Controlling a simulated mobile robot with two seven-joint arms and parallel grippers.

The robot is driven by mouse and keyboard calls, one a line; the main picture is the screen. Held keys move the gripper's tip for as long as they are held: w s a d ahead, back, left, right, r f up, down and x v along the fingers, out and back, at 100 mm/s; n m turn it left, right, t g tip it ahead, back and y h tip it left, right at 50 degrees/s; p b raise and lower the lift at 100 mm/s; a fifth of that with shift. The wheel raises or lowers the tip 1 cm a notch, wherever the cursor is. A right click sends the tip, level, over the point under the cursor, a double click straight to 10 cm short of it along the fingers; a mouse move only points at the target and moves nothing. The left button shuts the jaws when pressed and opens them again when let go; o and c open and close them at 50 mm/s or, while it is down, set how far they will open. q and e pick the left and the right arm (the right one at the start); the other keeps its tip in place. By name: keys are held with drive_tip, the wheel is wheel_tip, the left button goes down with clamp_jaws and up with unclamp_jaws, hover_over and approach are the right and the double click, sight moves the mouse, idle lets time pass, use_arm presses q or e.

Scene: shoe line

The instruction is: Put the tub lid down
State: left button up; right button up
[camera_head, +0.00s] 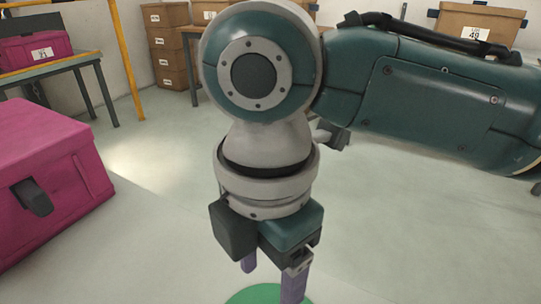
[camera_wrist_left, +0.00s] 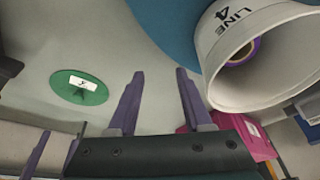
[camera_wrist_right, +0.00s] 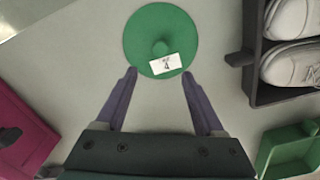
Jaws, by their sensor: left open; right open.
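The tub lid (camera_wrist_right: 150,32) is a round green disc with a central knob and a white label. It lies on a pale surface and shows whole in the right wrist view, its near edge by the fingertips. Its label also shows in the left wrist view (camera_wrist_left: 78,87). In the head view only part of the lid (camera_head: 262,294) shows at the bottom edge. My right gripper (camera_wrist_right: 159,74) is open, with nothing clearly held. My left gripper (camera_wrist_left: 159,72) is open and empty, to the right of the lid in its own view; it is outside the head view.
A white tub marked LINE 4 (camera_wrist_left: 270,85) is beside my left gripper. A dark tray (camera_wrist_right: 252,75) with white shoes (camera_wrist_right: 292,62) and a green bin (camera_wrist_right: 285,140) are right of the lid. A magenta box (camera_head: 50,175) is at left. My right arm blocks much of the head view.

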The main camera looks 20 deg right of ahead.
drive_tip(key=s+a+f+m+y, duration=0.1)
drive_tip(key=s+a+m+y, duration=0.2)
drive_tip(key=s+a+m, duration=0.1)
drive_tip(key=s+d+m+t+h, duration=0.2)
drive_tip(key=s+d+m, duration=0.6)
drive_tip(key=d+m, duration=0.5)
drive_tip(key=shift+d+m+t+h, duration=0.25)
drive_tip(key=shift+m+t+h, duration=0.15)
drive_tip(key=shift+m+t, duration=0.5)
drive_tip(key=shift+s, duration=0.1)
